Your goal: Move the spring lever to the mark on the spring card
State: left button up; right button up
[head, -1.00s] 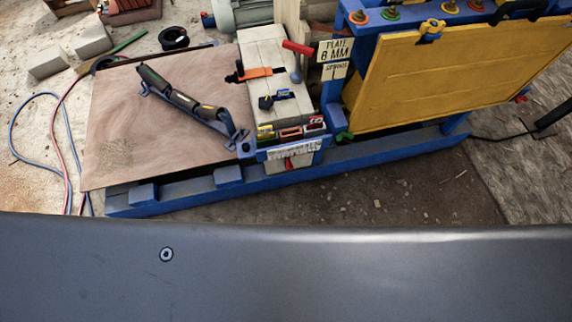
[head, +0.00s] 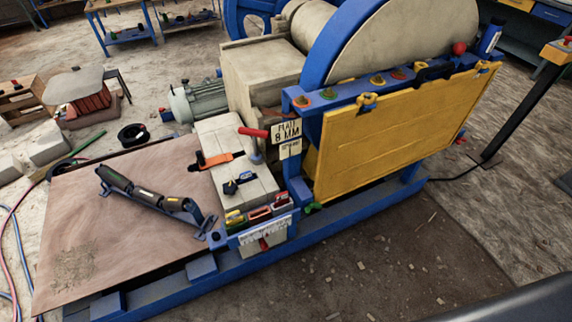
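A plate card (head: 285,131) reading "PLATE 8 MM" stands at the post beside the yellow guard. Just below it is a smaller card (head: 290,148), probably the spring card; its print and any mark are too small to read. A red-handled lever (head: 252,132) points left, close beside the plate card. A grey-blue ball knob (head: 256,157) sits just below the red handle. I cannot tell for certain which of these is the spring lever. An orange-handled part (head: 216,160) and a small blue-and-black part (head: 238,184) lie on the pale block. Neither gripper shows.
A yellow guard (head: 395,130) covers the crusher's front, with a flywheel (head: 405,40) behind. A brown board (head: 110,220) carries a dark roller assembly (head: 150,195). The blue base rail (head: 330,232) runs along the front. Open floor (head: 380,260) lies before it; cables lie at left.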

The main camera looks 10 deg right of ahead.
aim_at(265, 245)
jog(key=u, duration=0.95)
jog(key=k, duration=1)
jog(key=z, duration=1.7)
jog(key=i, duration=0.5)
